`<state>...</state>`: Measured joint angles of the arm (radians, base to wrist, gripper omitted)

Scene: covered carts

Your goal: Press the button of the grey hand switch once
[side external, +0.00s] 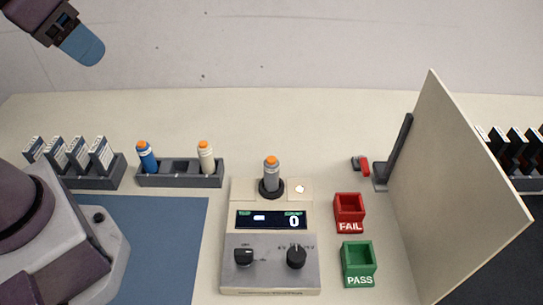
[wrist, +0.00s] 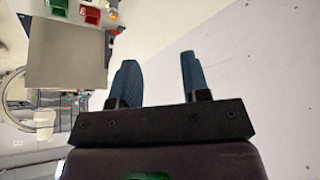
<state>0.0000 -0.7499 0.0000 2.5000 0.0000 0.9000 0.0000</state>
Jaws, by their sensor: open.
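The grey hand switch (side external: 271,176) stands upright in a black ring at the back of the grey tester box (side external: 268,276). Its orange button is on top and faces up. My gripper (side external: 84,47) is high at the upper left of the side view, well away from the switch. In the wrist view my gripper's (wrist: 157,72) two blue fingers are apart with nothing between them. A small orange-topped thing shows at the top of the wrist view, too small to identify surely.
A blue hand switch (side external: 147,158) and a white one (side external: 206,158) stand in a dark rack (side external: 180,180). The tester display (side external: 271,220) reads 0. Red FAIL (side external: 349,225) and green PASS (side external: 359,279) bins stand right of the tester. A tall beige panel (side external: 450,200) rises further right.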

